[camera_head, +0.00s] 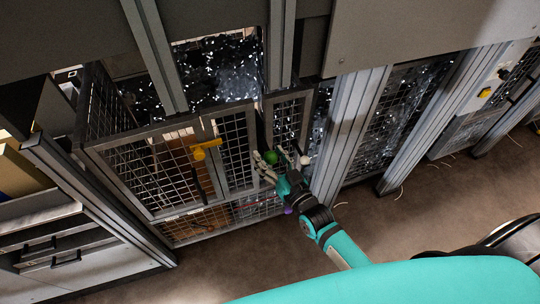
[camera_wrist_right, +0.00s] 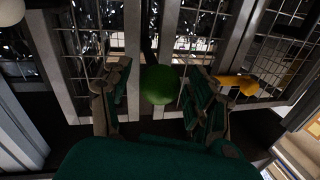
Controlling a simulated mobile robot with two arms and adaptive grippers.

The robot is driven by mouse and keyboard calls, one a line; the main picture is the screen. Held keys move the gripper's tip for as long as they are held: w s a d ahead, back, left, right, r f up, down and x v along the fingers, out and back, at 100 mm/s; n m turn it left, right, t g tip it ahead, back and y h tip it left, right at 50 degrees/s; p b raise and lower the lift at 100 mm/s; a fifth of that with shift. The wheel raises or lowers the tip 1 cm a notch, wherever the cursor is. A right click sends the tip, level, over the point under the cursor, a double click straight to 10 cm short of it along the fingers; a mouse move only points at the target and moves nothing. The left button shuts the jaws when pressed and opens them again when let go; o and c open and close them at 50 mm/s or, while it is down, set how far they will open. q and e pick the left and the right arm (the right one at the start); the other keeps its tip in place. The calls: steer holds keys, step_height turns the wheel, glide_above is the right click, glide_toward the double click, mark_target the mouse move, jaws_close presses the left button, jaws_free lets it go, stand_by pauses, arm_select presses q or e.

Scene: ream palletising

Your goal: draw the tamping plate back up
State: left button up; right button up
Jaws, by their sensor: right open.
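A green ball knob (camera_head: 271,157) stands in front of the mesh cage, close to the tips of my right gripper (camera_head: 267,171). In the right wrist view the green knob (camera_wrist_right: 159,85) appears between the two spread fingers of the right gripper (camera_wrist_right: 155,92), with gaps on both sides. The fingers are open and hold nothing. A dark upright bar shows behind the knob. I cannot make out the tamping plate itself. My left gripper is not in view.
A yellow handle (camera_head: 206,149) sits on the cage door (camera_head: 150,165), left of the gripper. A white ball (camera_head: 305,160) is just right of it. A grey metal post (camera_head: 345,130) stands close on the right.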

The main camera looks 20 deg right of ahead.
steer(key=shift+w, duration=0.1)
steer(key=shift+f, duration=0.1)
jaws_close()
stand_by(0.3)
steer(key=shift+a, duration=0.1)
